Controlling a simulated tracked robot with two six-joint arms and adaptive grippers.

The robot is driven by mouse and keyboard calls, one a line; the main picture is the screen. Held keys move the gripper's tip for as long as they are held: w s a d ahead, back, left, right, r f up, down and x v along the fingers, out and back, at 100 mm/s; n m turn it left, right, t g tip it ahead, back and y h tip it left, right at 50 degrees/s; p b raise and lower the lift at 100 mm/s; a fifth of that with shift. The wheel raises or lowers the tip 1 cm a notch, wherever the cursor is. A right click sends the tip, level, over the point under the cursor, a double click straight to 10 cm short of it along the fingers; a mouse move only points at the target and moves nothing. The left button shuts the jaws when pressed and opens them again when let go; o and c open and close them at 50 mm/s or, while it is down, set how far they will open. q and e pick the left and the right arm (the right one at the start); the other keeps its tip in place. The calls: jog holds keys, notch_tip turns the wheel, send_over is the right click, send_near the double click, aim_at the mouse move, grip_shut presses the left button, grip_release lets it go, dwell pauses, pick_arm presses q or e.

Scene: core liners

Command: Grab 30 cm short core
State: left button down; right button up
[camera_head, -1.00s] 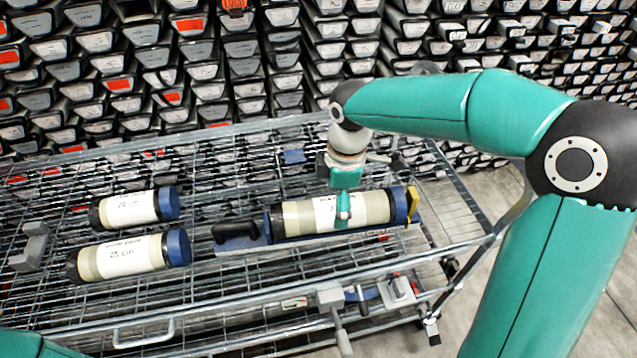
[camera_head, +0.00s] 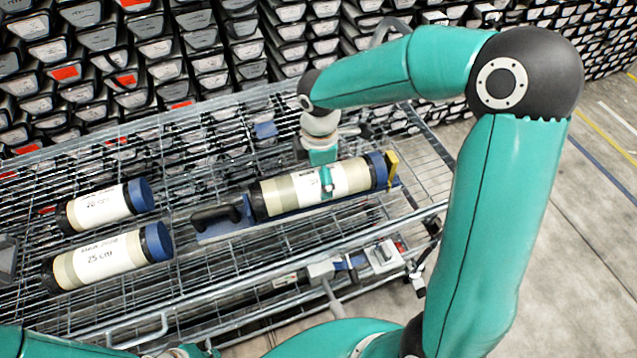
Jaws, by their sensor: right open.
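The longest core (camera_head: 350,176) lies in a blue holder with a black handle (camera_head: 217,215) on the wire cart. It has a pale body, dark and blue ends and a white label, which my gripper partly covers. My right gripper (camera_head: 326,180) is open at the middle of this core, with a teal finger in front of its near side. The far finger is hidden, and I cannot tell whether the gripper touches the core. Two shorter cores lie to the left, one labelled 20 cm (camera_head: 100,206) and one labelled 25 cm (camera_head: 106,258). My left gripper is not seen.
The wire cart (camera_head: 235,170) has a raised metal rim. A yellow piece (camera_head: 392,170) stands at the right end of the holder. Metal clamp parts (camera_head: 383,256) sit at the cart's front edge. Racks of core boxes (camera_head: 150,50) fill the back. Bare floor (camera_head: 570,220) is at right.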

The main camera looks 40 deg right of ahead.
jog(key=shift+w+d+f+p, duration=0.1)
jog(key=shift+f+p, duration=0.15)
jog(key=shift+f, duration=1.15)
jog(key=shift+w+d+f+p, duration=0.1)
jog(key=shift+f+p, duration=0.1)
jog(key=shift+f, duration=1.2)
jog(key=c, duration=1.5)
jog(key=shift+w+r, duration=0.1)
jog(key=shift+r, duration=0.05)
jog(key=shift+c, duration=0.4)
